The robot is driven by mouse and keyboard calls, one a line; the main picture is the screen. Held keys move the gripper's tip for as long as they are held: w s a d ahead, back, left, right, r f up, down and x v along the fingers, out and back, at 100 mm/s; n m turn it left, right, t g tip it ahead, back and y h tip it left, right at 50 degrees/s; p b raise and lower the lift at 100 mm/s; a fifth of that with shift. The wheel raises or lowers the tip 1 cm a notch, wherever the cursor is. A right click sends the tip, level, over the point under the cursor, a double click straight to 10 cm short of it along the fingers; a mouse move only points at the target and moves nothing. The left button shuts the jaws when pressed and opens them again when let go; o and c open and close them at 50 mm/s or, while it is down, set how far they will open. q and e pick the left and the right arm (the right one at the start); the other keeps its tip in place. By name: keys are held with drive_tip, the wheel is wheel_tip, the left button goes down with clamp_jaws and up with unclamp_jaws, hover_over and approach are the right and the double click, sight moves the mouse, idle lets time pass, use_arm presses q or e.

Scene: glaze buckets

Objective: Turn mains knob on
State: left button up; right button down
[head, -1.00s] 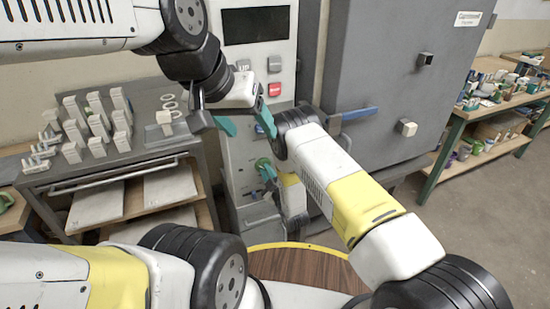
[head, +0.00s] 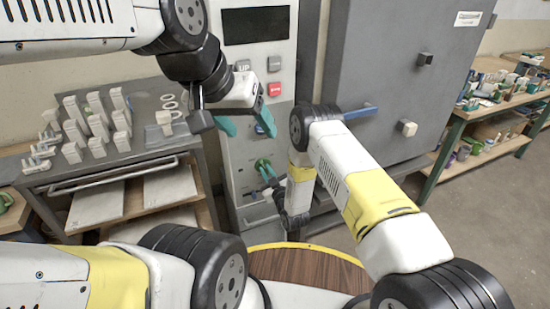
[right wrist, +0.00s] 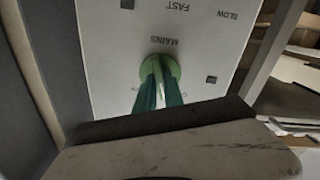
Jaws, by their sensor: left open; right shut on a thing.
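The green mains knob (head: 261,163) sits low on the pale control panel (head: 240,150), partly hidden by my right gripper. My right gripper (head: 268,171) is shut on it. In the right wrist view, the round green knob (right wrist: 160,66) lies below the word MAINS, and the teal fingers of my right gripper (right wrist: 160,90) close on its pale handle from both sides. Lettering below the knob is mostly covered. My left gripper (head: 247,125) is open and empty, in front of the panel above the knob.
A red button (head: 274,90) and grey buttons are on the panel above, under a dark display (head: 257,25). A grey kiln cabinet (head: 390,80) stands right. A metal cart (head: 120,160) with several pale test pieces stands left. A shelf with pots (head: 500,110) is at far right.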

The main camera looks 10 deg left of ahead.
drive_tip(key=m, duration=0.6)
drive_tip(key=shift+m, duration=0.3)
drive_tip(key=m, duration=0.6)
drive_tip(key=shift+m, duration=0.3)
drive_tip(key=c, duration=1.4)
unclamp_jaws()
drive_tip(key=shift+c, duration=0.2)
drive_tip(key=v, duration=0.8)
